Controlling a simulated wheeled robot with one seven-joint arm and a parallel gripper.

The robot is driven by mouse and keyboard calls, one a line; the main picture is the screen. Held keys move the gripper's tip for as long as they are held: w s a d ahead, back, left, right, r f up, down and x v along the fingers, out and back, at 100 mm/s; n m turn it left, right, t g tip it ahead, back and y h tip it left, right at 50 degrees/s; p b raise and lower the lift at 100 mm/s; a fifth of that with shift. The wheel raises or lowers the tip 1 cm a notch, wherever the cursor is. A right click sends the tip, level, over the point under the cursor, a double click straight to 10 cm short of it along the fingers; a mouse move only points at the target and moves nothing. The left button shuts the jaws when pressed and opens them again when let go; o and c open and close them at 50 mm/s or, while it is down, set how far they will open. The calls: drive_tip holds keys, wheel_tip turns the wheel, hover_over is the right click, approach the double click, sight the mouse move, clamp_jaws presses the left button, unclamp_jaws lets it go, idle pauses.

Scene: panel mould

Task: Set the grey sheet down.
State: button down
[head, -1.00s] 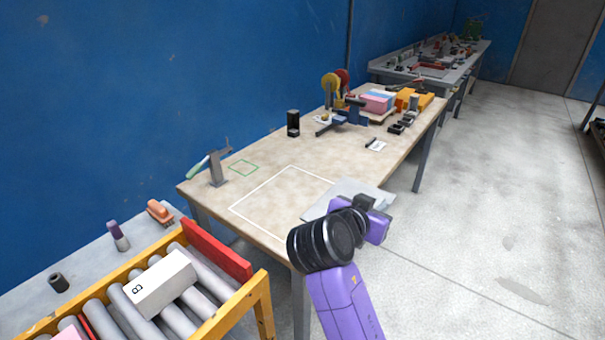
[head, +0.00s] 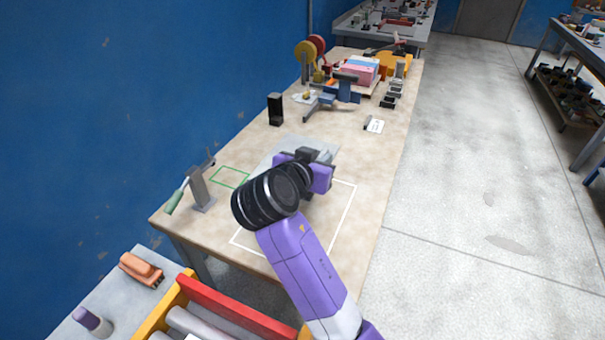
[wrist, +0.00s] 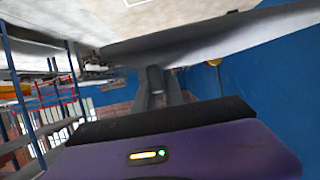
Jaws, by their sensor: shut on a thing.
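The grey sheet (head: 292,143) is a thin, light grey panel above the wooden table, partly hidden behind my wrist. My gripper (head: 318,154) is shut on its near side. In the wrist view the sheet (wrist: 225,37) runs as a grey band across the top from the dark fingers (wrist: 158,85). It looks held above the tabletop, though the gap is hard to judge. A white outlined rectangle (head: 345,215) is marked on the table (head: 367,155), below and to the near right of the sheet; my arm covers part of it.
A green outlined square (head: 230,177) and a grey stand (head: 200,188) with a green-handled tool are at the left. A roller rack (head: 230,308) stands in front.

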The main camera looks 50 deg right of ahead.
hover_over(314, 224)
wheel_tip(314, 224, down, 15)
drive_tip(key=shift+d, duration=0.1)
drive_tip(key=shift+f+p, duration=0.3)
drive_tip(key=shift+f, duration=2.15)
drive_tip(key=shift+f, duration=0.1)
drive_tip(key=c, duration=1.4)
unclamp_jaws()
drive_tip(key=b+v, duration=0.1)
drive_tip(key=v, duration=0.6)
drive_tip(key=shift+s+r, duration=0.15)
drive_tip(key=shift+r, duration=0.1)
